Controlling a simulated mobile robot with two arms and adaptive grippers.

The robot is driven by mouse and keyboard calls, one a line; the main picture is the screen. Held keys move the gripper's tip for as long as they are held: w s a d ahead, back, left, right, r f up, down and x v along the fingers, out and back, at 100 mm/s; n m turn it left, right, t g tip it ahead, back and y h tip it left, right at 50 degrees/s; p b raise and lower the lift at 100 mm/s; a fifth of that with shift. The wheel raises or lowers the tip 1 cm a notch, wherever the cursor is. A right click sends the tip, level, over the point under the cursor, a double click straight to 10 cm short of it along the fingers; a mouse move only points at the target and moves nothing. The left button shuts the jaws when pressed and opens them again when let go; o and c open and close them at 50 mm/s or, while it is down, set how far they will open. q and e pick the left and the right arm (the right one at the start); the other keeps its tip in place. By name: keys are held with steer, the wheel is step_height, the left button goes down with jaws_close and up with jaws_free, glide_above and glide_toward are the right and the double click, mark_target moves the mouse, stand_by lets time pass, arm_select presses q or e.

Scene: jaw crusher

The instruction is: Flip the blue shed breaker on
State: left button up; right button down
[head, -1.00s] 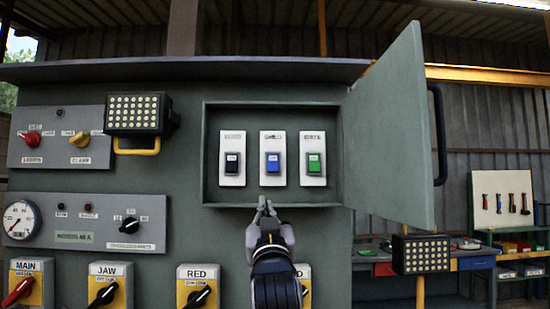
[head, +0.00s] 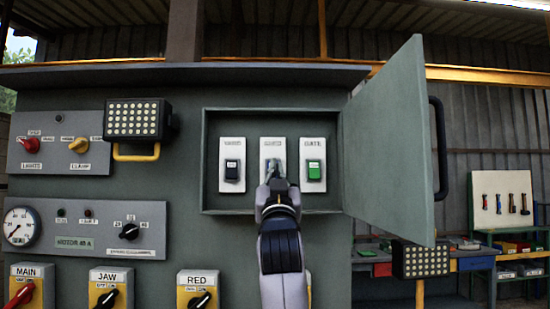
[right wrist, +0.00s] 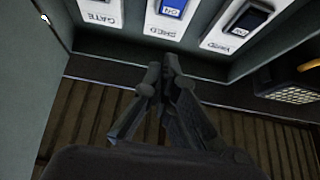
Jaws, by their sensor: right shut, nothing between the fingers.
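The blue shed breaker (right wrist: 172,8) sits on the middle white plate (head: 272,146) inside the open grey breaker box. In the head view its blue rocker is hidden behind my right gripper (head: 272,170). In the right wrist view the rocker shows at the top edge, upside down, beyond the fingertips. My right gripper (right wrist: 163,72) is shut and empty, with its tips in front of the shed plate. I cannot tell whether they touch it. My left gripper is in neither view.
A black breaker (head: 232,171) stands left of the shed breaker and a green gate breaker (head: 314,170) right of it, both close. The open box door (head: 393,140) stands out on the right. The box's lower lip lies beneath the breakers.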

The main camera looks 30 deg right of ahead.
steer(key=w+d+r+p, duration=0.2)
steer(key=w+d+p, duration=0.2)
steer(key=w, duration=0.3)
steer(key=shift+d+r, duration=0.15)
steer(key=shift+r, duration=0.05)
steer(key=shift+w+d+r, duration=0.15)
steer(key=shift+w+r, duration=0.1)
steer(key=shift+w+d, duration=0.15)
steer(key=shift+w, duration=0.15)
steer(key=shift+s, duration=0.1)
steer(key=shift+r, duration=0.1)
